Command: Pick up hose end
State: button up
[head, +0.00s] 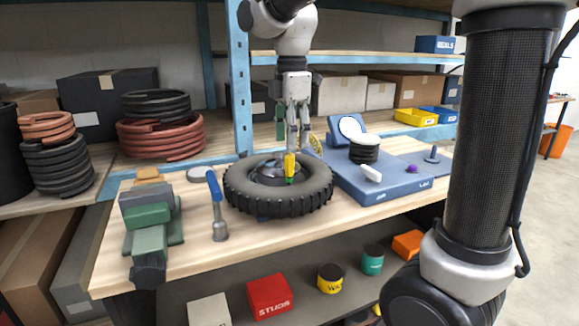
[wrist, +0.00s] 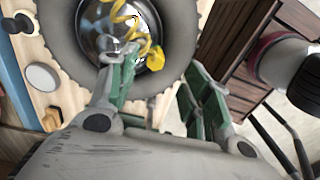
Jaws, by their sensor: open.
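A yellow coiled hose (wrist: 122,14) lies over the shiny metal hub in the middle of a tyre. Its thicker yellow end (wrist: 154,60) shows in the wrist view near the hub's lower right edge. In the head view a yellow piece (head: 290,165) stands at the hub, just below my fingers. My gripper (head: 292,146) points down over the tyre (head: 250,198). In the wrist view my gripper (wrist: 160,76) is open, with green-padded fingers to either side and the yellow end between and just beyond their tips. I cannot tell whether a finger touches it.
A blue-handled tool (head: 214,186) and a green vise (head: 150,222) stand left of the tyre. A blue board (head: 400,186) with a black coil (head: 363,153) lies to the right. Shelves with boxes and hoses stand behind; a blue post (head: 239,80) rises behind the tyre.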

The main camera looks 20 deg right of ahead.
aim_at(289, 156)
jog(key=f, duration=0.7)
jog(key=shift+w+a+f, duration=0.2)
jog(key=shift+w+f, duration=0.1)
jog(key=shift+f, duration=0.05)
grip_shut()
